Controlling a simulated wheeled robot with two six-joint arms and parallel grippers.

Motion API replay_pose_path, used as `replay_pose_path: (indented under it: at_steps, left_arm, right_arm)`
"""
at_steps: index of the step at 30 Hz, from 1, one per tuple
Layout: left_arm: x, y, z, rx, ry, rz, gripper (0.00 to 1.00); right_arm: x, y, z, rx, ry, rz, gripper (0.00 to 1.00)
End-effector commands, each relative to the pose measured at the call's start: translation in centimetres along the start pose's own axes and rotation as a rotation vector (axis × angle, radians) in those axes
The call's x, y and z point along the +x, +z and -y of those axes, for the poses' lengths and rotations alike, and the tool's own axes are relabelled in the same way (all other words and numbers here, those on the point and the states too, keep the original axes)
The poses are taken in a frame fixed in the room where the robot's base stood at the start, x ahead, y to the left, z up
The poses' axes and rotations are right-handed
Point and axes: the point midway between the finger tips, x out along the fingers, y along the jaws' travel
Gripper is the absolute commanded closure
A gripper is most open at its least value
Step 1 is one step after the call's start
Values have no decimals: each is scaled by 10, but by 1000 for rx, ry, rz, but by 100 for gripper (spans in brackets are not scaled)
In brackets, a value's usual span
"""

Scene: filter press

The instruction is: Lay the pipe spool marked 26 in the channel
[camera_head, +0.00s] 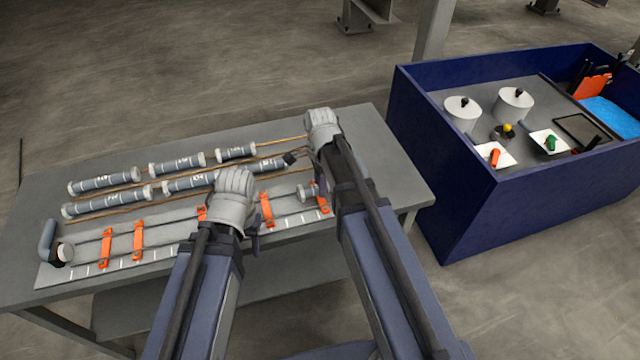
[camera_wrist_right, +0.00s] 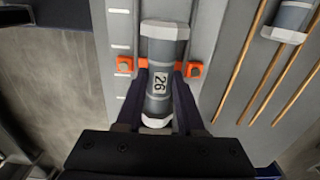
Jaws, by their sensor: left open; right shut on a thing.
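The pipe spool marked 26 (camera_wrist_right: 160,82) is a grey cylinder with white end flanges. My right gripper (camera_wrist_right: 160,100) is shut on it. In the right wrist view the spool lines up with the channel strip, between two orange clamp parts (camera_wrist_right: 193,70); whether it touches the channel floor I cannot tell. In the head view one end of the spool (camera_head: 306,191) shows beside my right arm, which hides the rest. The channel (camera_head: 160,238) runs along the table's front with several orange clamps. My left gripper (camera_head: 254,240) is open above the channel's middle, largely hidden by its own wrist.
Several other spools (camera_head: 105,181) lie in two rows on wooden rods behind the channel. A grey elbow (camera_head: 48,240) sits at the channel's left end. A blue bin (camera_head: 480,210) with white canisters and small parts stands right of the table (camera_head: 375,130). The table's back right is clear.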

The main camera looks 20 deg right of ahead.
Motion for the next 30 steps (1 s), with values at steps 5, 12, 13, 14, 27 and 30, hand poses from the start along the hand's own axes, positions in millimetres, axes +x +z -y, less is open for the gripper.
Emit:
replay_pose_path:
  at_steps: [5,12,13,14,27,30]
  left_arm:
    - [11,-1,-1,0,0,0,50]
    - [11,-1,-1,0,0,0,50]
    - [11,-1,-1,0,0,0,50]
    - [11,-1,-1,0,0,0,50]
    - [11,-1,-1,0,0,0,50]
    - [11,-1,-1,0,0,0,50]
  right_arm:
    - [11,0,0,0,0,0,100]
    - [11,0,0,0,0,0,100]
    - [11,0,0,0,0,0,100]
    - [11,0,0,0,0,0,100]
    - [11,0,0,0,0,0,28]
    - [11,0,0,0,0,0,28]
